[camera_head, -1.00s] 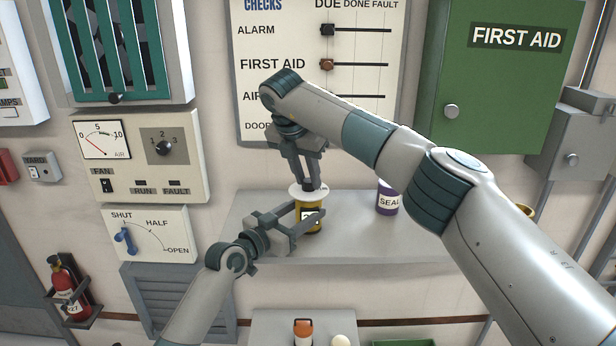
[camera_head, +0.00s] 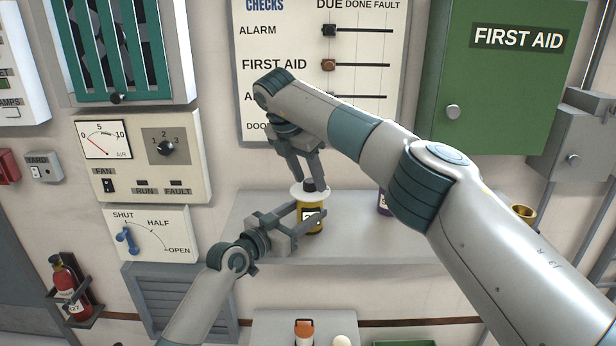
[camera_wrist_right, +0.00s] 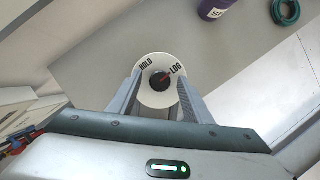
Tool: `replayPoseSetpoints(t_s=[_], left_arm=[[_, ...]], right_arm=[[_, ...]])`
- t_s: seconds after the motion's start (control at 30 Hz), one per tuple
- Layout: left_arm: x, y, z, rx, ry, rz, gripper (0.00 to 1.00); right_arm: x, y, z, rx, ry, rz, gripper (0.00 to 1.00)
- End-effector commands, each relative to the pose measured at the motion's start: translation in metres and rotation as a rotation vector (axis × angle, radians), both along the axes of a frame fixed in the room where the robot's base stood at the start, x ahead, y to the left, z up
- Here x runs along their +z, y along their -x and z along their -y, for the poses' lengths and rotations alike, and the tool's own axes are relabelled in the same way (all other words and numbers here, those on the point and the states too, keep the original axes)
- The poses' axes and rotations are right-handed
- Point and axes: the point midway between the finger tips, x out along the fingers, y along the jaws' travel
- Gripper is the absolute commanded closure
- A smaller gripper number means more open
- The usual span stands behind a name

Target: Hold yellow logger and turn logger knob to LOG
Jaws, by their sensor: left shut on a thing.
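The yellow logger (camera_head: 309,228) stands on the grey shelf, with a white dial disc and black knob (camera_head: 309,186) on top. My left gripper (camera_head: 305,218) is shut on the logger's body, one finger across its label. My right gripper (camera_head: 307,176) is above the knob, its fingers spread. In the right wrist view, those fingers (camera_wrist_right: 157,98) stand open on both sides, apart from the black knob (camera_wrist_right: 160,82). The white dial (camera_wrist_right: 150,67) reads HOLD at left and LOG at right. The knob's red mark points toward LOG.
A purple SEAL container (camera_head: 384,203) stands on the shelf (camera_head: 350,235), partly hidden by my right arm; it also shows in the right wrist view (camera_wrist_right: 212,8). A teal ring (camera_wrist_right: 286,12) lies near it. The checks board (camera_head: 260,50) is behind my right gripper.

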Motion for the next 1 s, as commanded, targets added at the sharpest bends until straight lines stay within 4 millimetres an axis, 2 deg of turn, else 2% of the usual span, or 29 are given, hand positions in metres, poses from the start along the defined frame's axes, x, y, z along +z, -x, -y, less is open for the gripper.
replayPoseSetpoints(t_s=[0.27,0.47,0.67,1.0], left_arm=[[0.0,0.0,0.0,-0.001,0.0,-0.001,0.8],[0.0,0.0,0.0,-0.001,0.0,-0.001,0.8],[0.0,0.0,0.0,-0.001,0.0,-0.001,0.8],[-0.001,0.0,0.0,-0.001,0.0,-0.001,0.8]], right_arm=[[0.0,0.0,0.0,0.001,0.0,0.0,0.55],[0.009,0.003,-0.003,0.001,0.0,0.0,0.55],[0.033,0.01,-0.009,0.002,0.0,0.002,0.55],[0.087,0.027,-0.025,0.002,0.0,0.002,0.55]])
